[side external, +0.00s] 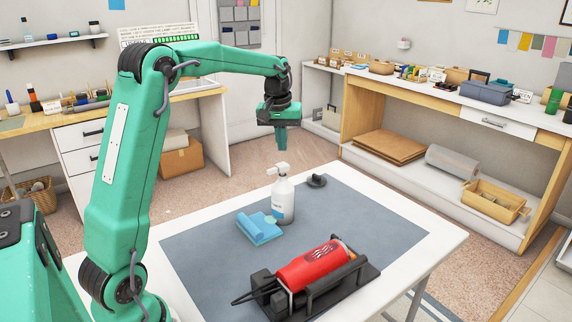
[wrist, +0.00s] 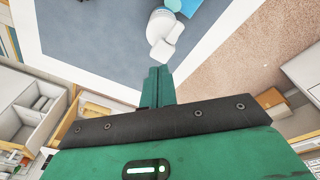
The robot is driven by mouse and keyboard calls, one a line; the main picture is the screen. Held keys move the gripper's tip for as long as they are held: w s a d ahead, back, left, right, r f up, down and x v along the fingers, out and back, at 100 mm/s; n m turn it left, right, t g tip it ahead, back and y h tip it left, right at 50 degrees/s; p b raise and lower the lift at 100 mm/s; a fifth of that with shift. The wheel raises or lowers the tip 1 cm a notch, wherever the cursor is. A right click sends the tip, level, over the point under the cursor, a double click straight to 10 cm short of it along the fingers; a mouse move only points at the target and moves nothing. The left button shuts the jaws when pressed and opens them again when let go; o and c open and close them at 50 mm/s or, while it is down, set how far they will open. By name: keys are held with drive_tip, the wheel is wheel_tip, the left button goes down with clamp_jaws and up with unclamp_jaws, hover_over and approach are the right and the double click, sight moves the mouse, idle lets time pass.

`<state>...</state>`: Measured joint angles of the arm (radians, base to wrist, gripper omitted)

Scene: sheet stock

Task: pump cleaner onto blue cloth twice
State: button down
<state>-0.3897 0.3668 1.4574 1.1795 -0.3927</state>
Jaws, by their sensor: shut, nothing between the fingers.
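A white pump bottle (side external: 283,200) stands upright on the grey mat (side external: 200,262), its pump head (side external: 279,169) on top with the nozzle to the left. A folded blue cloth (side external: 259,228) lies beside the bottle's base, on its left. My gripper (side external: 281,146) is shut and empty, pointing down above the pump head with a gap between them. In the wrist view my gripper (wrist: 159,72) shows its fingers together. The white pump head (wrist: 164,40) lies just past the fingertips there, and a little blue shows at the top edge.
A red cylinder (side external: 308,268) lies in a black holder on the mat's front part. A small dark object (side external: 317,181) sits right of the bottle. The mat's right side is clear. Shelves and benches stand beyond the table.

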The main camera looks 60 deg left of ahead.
drive_tip(key=shift+r, duration=1.75)
drive_tip(key=c, duration=2.1)
unclamp_jaws()
drive_tip(key=r, duration=0.2)
drive_tip(key=s+d+r, duration=0.1)
drive_tip(key=shift+r, duration=0.35)
drive_tip(key=shift+f, duration=0.1)
drive_tip(key=shift+w+a+f, duration=0.15)
drive_tip(key=shift+f, duration=1.45)
drive_tip(key=shift+w+a+f, duration=0.2)
drive_tip(key=shift+f, duration=1.45)
drive_tip(key=shift+w+a+f, duration=0.15)
drive_tip(key=shift+f, duration=1.45)
